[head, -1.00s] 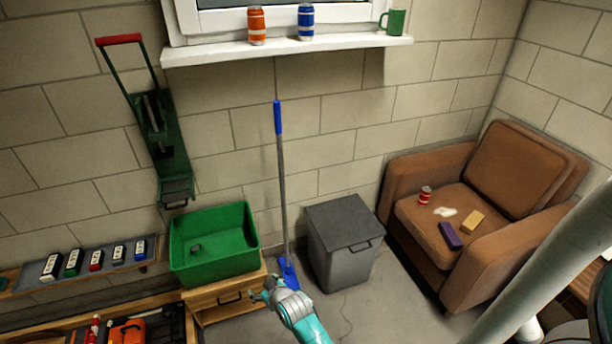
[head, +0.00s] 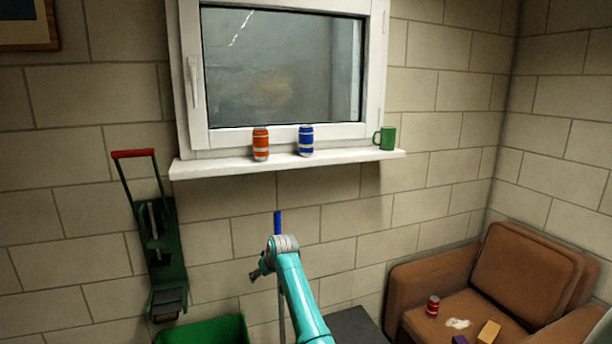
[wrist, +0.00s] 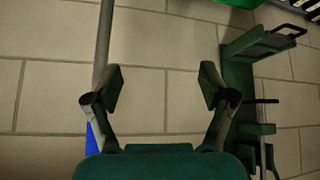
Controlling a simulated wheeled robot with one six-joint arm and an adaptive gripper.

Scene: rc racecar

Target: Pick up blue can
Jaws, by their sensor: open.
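The blue can (head: 306,141) with white bands stands upright on the white windowsill (head: 330,163), between an orange can and a green mug. My gripper (head: 256,277) is below the sill and to the left of the blue can, well apart from it, in front of the wall. In the wrist view my gripper (wrist: 158,90) is open and empty, its two fingers spread wide. The blue can is not in the wrist view.
The orange can (head: 260,144) stands left of the blue can, the green mug (head: 386,138) right of it. A blue-handled broom (head: 278,222) leans behind my arm. A green wall-mounted tool (head: 158,240) hangs left. A brown armchair (head: 420,275) with a red can (head: 433,306) stands right.

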